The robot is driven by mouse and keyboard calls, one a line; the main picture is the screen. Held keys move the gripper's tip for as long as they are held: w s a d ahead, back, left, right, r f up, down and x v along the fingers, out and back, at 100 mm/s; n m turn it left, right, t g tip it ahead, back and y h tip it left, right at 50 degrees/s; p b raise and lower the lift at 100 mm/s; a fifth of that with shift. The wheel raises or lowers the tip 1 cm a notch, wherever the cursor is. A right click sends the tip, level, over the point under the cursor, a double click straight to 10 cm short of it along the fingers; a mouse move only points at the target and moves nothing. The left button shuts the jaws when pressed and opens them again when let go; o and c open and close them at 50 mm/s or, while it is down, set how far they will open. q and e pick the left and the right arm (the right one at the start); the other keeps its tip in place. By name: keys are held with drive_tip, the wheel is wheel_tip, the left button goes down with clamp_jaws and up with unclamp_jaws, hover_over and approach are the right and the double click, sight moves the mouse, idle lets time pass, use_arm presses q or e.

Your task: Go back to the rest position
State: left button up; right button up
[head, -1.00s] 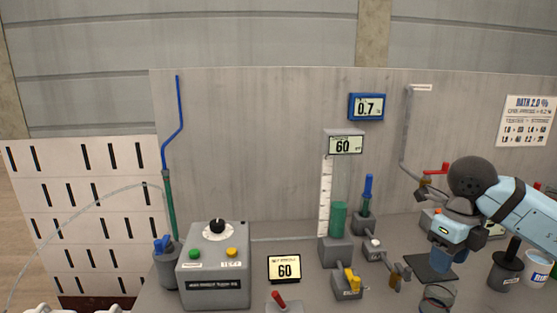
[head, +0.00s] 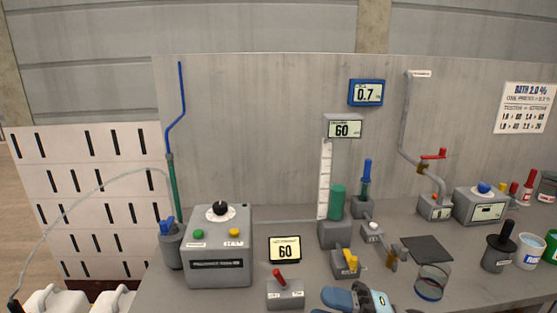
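Part of my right arm with its gripper (head: 352,299) shows at the bottom edge, in front of the bench. It is blue, black and light blue, and cut off by the frame. I cannot tell if its fingers are open or shut. My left gripper is out of view. A clear glass beaker (head: 431,283) stands on the bench to the right of my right arm, apart from it. A dark square pad (head: 427,248) lies bare behind the beaker.
A grey control box (head: 219,273), a small display (head: 285,250), a red-lever switch box (head: 286,293) and a graduated column (head: 337,204) stand on the bench. A black pot (head: 497,254) and a white cup (head: 530,251) stand at right. A pipe with a red valve (head: 433,154) rises behind.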

drive_tip(key=d+f+m+t+h, duration=0.3)
drive_tip(key=f+m+t+h, duration=0.4)
drive_tip(key=m, duration=0.4)
drive_tip(key=d+f+m+t+h, duration=0.5)
drive_tip(key=m+t, duration=0.3)
drive_tip(key=m, duration=0.4)
drive_tip(key=s+d+f+m+g+h, duration=0.1)
drive_tip(key=s+f+m+g+h, duration=0.25)
drive_tip(key=s+f, duration=0.45)
drive_tip(key=s+d+f+m+g+h, duration=0.1)
drive_tip(key=s+f+m+g+h, duration=0.3)
drive_tip(key=f, duration=0.6)
use_arm(q)
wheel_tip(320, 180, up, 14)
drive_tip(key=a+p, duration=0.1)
drive_tip(key=p, duration=1.6)
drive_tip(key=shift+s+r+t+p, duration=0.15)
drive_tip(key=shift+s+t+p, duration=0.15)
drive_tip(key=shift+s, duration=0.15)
use_arm(e)
wheel_tip(320, 180, up, 14)
drive_tip(key=s+d+t+y, duration=0.1)
drive_tip(key=s, duration=0.1)
drive_tip(key=shift+d+r, duration=0.15)
drive_tip(key=shift+d, duration=0.1)
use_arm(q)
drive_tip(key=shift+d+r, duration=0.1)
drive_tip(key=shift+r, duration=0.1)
use_arm(e)
drive_tip(key=shift+s, duration=0.1)
